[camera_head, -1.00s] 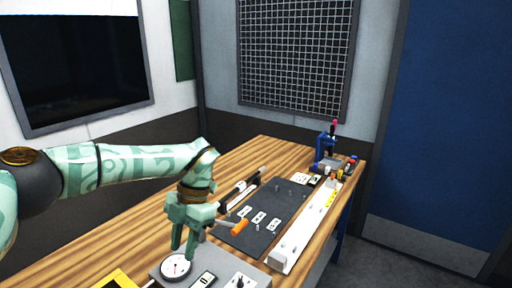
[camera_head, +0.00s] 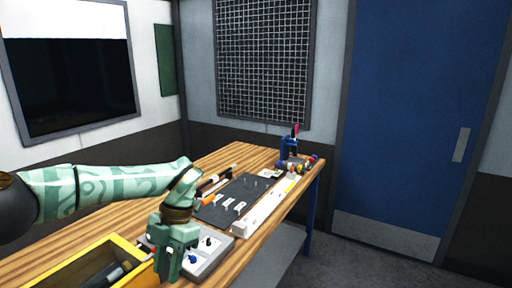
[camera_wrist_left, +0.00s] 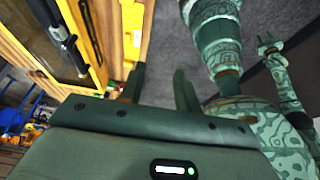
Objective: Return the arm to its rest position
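My left gripper (camera_head: 174,264) hangs fingers down at the near edge of the wooden bench, in front of a grey panel with knobs (camera_head: 208,258). It hides part of that panel. In the left wrist view its two fingers (camera_wrist_left: 160,88) stand apart with nothing between them, so it is open and empty. What looks like my right gripper (camera_wrist_left: 268,45) shows small at the upper right of that view, too small to read its fingers. It does not show in the head view.
A yellow bin (camera_head: 138,252) with dark items stands just left of the gripper. A dark mat (camera_head: 238,187) with white plates and a long white rail (camera_head: 262,212) lie beyond it. A blue press (camera_head: 289,147) stands at the far end. The floor right of the bench is clear.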

